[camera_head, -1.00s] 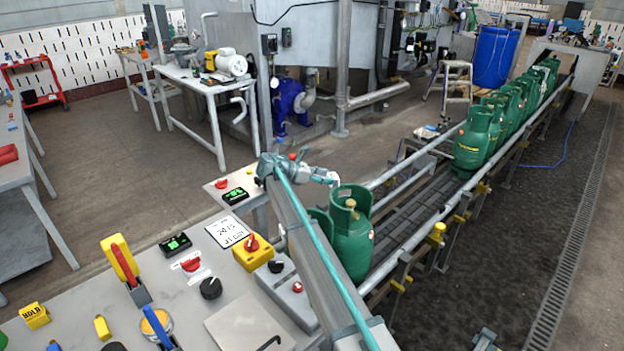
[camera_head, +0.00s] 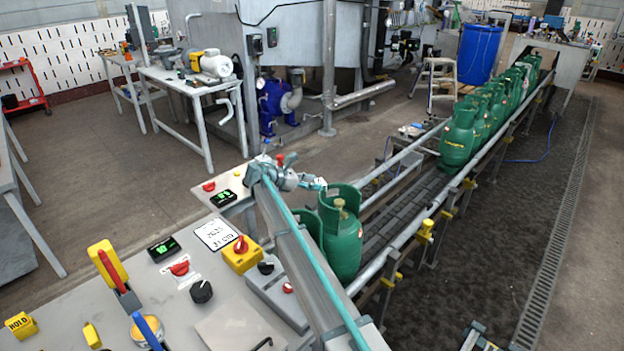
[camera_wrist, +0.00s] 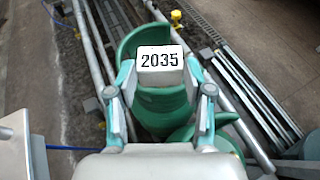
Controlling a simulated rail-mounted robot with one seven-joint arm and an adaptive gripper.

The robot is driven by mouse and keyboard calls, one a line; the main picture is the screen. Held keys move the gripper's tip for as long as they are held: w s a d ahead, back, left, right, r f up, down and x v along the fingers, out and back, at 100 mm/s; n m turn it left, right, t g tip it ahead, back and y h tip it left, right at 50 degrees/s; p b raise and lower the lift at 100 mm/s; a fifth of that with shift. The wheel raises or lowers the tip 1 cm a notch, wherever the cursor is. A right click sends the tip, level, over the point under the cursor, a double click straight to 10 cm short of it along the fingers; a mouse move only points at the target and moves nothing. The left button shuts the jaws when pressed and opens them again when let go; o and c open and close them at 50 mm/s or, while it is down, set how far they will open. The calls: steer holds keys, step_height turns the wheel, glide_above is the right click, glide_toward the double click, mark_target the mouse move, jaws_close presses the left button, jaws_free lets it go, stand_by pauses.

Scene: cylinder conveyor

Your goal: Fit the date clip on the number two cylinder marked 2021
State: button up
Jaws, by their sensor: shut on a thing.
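My gripper (camera_head: 312,183) is shut on a white date clip (camera_head: 320,184). In the wrist view the clip (camera_wrist: 160,60) reads 2035, held between the two teal-and-grey fingers (camera_wrist: 160,76). A green cylinder (camera_head: 343,240) with an open collar and brass valve stands on the conveyor just right of the gripper. A second green cylinder (camera_head: 309,226) stands close to its left, partly hidden by it and my arm. In the wrist view a green collar (camera_wrist: 133,42) shows behind and below the clip; I cannot tell whether they touch. No 2021 marking is legible.
More green cylinders (camera_head: 460,138) queue farther up the conveyor, with bare slats (camera_head: 405,210) before them. Metal rails (camera_head: 440,195) flank it. A control bench (camera_head: 190,270) with knobs, a yellow switch box (camera_head: 241,254) and a white printed card (camera_head: 215,234) lies left of my arm.

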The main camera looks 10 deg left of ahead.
mark_target(320, 200)
steer(key=shift+f, duration=1.6)
steer(key=shift+p, duration=0.8)
stand_by(0.8)
steer(key=shift+f+b, duration=0.3)
steer(key=shift+f, duration=2)
steer(key=o, duration=1)
steer(key=shift+c, duration=0.2)
steer(key=v, duration=1.2)
